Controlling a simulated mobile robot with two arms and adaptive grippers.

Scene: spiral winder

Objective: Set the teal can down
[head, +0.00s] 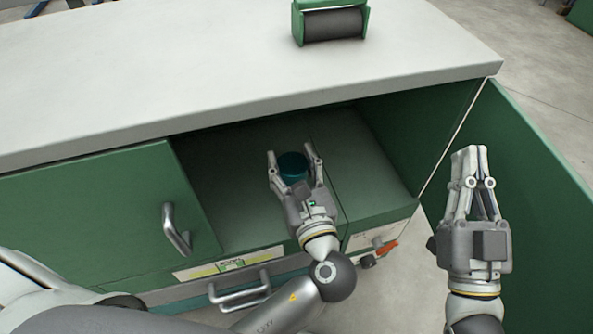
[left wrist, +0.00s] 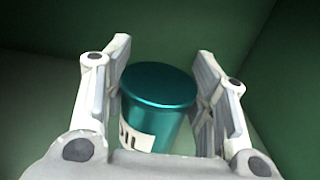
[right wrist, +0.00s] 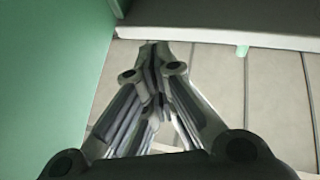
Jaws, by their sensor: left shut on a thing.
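The teal can (head: 293,166) is upright inside the open green cabinet, between the fingers of my left gripper (head: 290,154). In the left wrist view the can (left wrist: 158,100) shows its flat teal lid and part of a white label with dark letters. My left gripper (left wrist: 160,85) is shut on it, with one finger on each side. The can's base is hidden, so I cannot tell whether it touches the cabinet floor (head: 235,205). My right gripper (head: 469,152) is empty, its fingers together, outside the cabinet near the open door; it also shows in the right wrist view (right wrist: 152,50).
The pale cabinet top (head: 180,70) overhangs the opening and carries a green holder with a dark roller (head: 333,22). A closed green door (head: 90,215) with a handle is on the left. The open door (head: 535,170) stands right. The cabinet floor around the can looks clear.

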